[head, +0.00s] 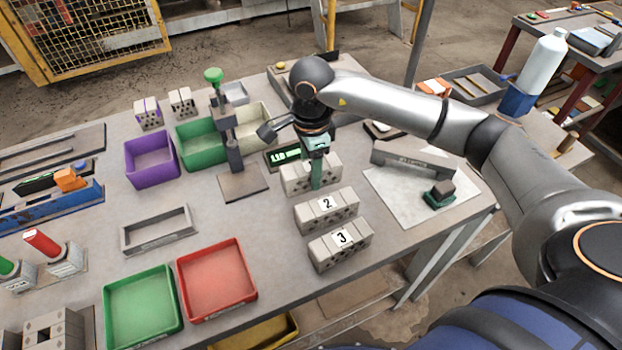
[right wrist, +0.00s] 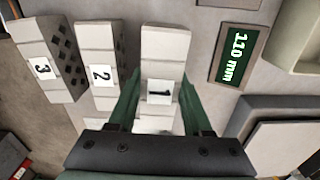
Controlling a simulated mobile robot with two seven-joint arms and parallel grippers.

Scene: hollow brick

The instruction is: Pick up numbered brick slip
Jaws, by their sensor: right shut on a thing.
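Three grey-white brick slips with white number labels and dark holes in their sides stand in a row on the workbench. In the head view, slip 2 (head: 327,209) and slip 3 (head: 340,243) are free, with slip 1 (head: 296,180) behind them. My right gripper (head: 317,180), with green fingers, points down over slip 1. In the right wrist view, the fingers (right wrist: 158,105) are on both sides of slip 1 (right wrist: 165,50), shut on it at its label. Slips 2 (right wrist: 103,55) and 3 (right wrist: 45,55) lie to the left, untouched. I cannot tell whether slip 1 is clear of the bench. My left gripper is not in view.
A display reading 110 mm (right wrist: 237,53) is close beside slip 1. A green-topped post stand (head: 232,150) and purple (head: 152,160), green and cream bins stand to the left. Red (head: 216,280) and green trays lie in front. A pale mat (head: 400,205) with a grey bar is right.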

